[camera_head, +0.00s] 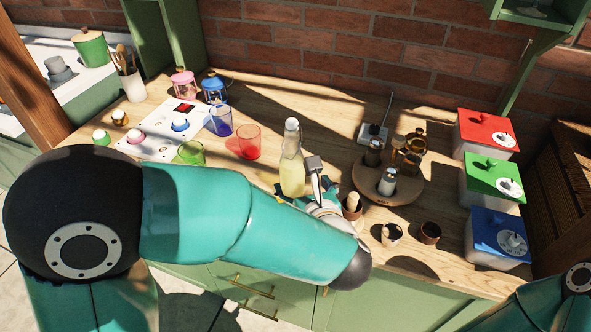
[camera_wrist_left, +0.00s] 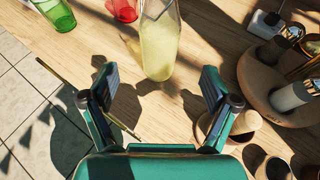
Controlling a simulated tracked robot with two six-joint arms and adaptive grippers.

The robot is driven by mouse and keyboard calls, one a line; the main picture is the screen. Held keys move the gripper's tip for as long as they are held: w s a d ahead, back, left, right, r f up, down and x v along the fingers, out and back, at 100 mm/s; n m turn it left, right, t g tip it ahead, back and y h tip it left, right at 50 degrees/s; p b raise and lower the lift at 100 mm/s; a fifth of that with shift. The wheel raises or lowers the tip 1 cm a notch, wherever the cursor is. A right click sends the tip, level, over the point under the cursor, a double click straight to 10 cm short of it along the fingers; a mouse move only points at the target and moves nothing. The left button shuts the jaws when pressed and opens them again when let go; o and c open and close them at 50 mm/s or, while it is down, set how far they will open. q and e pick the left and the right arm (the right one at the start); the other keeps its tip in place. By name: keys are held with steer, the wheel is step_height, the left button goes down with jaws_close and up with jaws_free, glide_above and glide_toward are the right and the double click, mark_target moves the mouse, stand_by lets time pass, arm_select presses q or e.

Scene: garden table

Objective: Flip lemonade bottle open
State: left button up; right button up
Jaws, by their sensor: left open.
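The lemonade bottle (camera_head: 292,170) is clear glass with pale yellow liquid and a white top (camera_head: 291,126). It stands upright on the wooden counter. In the left wrist view the lower part of the bottle (camera_wrist_left: 158,45) shows ahead of the jaws, and its top is out of frame. My left gripper (camera_wrist_left: 160,85) is open and empty, its two fingers spread on either side below the bottle, apart from it. In the head view the left gripper (camera_head: 300,190) is beside the bottle's lower right, partly hidden by my forearm. My right gripper is not in view.
Red (camera_head: 248,142), blue (camera_head: 220,121) and green (camera_head: 190,153) glasses stand left of the bottle. A round wooden tray (camera_head: 403,190) with jars is to the right, with small pots (camera_head: 430,233) in front. Red, green and blue boxes (camera_head: 488,134) line the right side.

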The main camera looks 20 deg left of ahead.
mark_target(295, 175)
arm_select(q)
steer(key=x, duration=0.9)
steer(key=shift+w+a+f, duration=0.1)
steer(key=shift+w+f, duration=0.05)
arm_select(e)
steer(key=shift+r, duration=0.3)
arm_select(q)
jaws_close()
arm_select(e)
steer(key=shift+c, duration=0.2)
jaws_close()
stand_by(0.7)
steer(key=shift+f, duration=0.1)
